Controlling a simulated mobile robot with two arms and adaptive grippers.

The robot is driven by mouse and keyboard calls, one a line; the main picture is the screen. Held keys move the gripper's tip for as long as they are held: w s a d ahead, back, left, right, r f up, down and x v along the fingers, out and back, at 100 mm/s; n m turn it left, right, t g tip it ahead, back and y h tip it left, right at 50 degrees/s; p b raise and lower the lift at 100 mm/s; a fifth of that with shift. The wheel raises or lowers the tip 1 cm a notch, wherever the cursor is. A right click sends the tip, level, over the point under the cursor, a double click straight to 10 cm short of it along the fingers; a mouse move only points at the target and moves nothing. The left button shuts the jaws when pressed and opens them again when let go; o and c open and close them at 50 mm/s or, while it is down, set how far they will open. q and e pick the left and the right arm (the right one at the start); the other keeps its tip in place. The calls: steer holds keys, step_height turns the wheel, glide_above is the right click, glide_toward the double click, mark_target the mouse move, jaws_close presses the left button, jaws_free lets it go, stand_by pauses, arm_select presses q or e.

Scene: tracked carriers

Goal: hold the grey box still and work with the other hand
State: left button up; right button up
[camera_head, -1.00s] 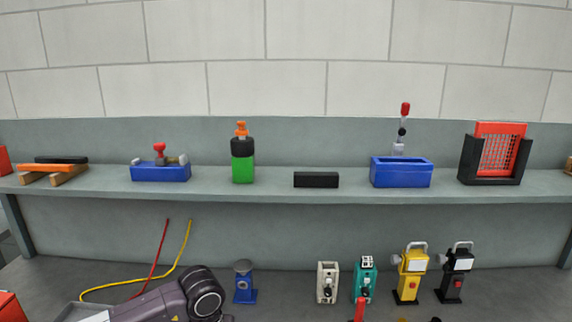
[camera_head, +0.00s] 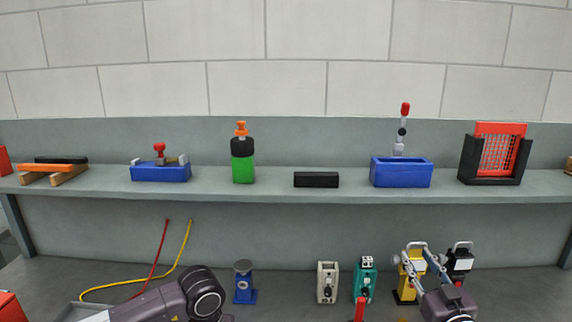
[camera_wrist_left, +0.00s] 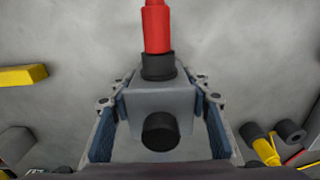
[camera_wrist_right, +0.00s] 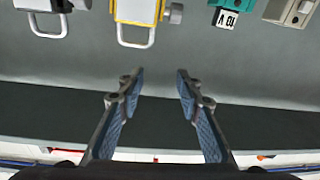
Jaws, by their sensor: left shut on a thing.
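The grey box (camera_wrist_left: 162,105) fills the space between the fingers of my left gripper (camera_wrist_left: 158,92) in the left wrist view. It has a black collar with a red handle on top and a round black knob on its near face. My left gripper is shut on its two sides. In the head view a red handle (camera_head: 360,309) shows at the bottom edge; the box below it is out of frame. My right gripper (camera_head: 423,254) is in front of the yellow and black handled units; its fingers are apart and empty in the right wrist view (camera_wrist_right: 158,85).
A cream unit (camera_head: 327,282), a teal unit (camera_head: 364,280), a yellow unit (camera_head: 406,291) and a black unit (camera_head: 460,262) stand along the bench back. A blue stand (camera_head: 244,284) is farther left. Above, the shelf (camera_head: 270,189) holds blue bins, a green bottle and a black block.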

steer(key=s+a+m+y, duration=0.1)
steer(key=s+a+y, duration=0.25)
steer(key=a, duration=0.85)
steer(key=s+a+m+y, duration=0.15)
steer(key=a+y, duration=0.25)
steer(key=a, duration=0.9)
steer(key=s+a+f+m+g, duration=0.1)
steer(key=s+a+f+m, duration=0.3)
steer(key=s, duration=0.5)
steer(key=s+a+f+m, duration=0.4)
steer(key=s+a+f, duration=0.3)
steer(key=s, duration=0.3)
steer(key=s+a+f+m+g, duration=0.1)
steer(key=s+a+f+m, duration=0.3)
steer(key=s, duration=0.5)
steer(key=shift+s+a+f+g, duration=0.15)
steer(key=shift+a+f, duration=0.25)
steer(key=shift+a, duration=0.25)
steer(key=shift+s+a+f+g, duration=0.15)
steer(key=shift+a+f, duration=0.25)
steer(key=shift+a, duration=0.2)
steer(key=shift+x, duration=4.9)
steer(key=shift+c, duration=0.6)
jaws_close()
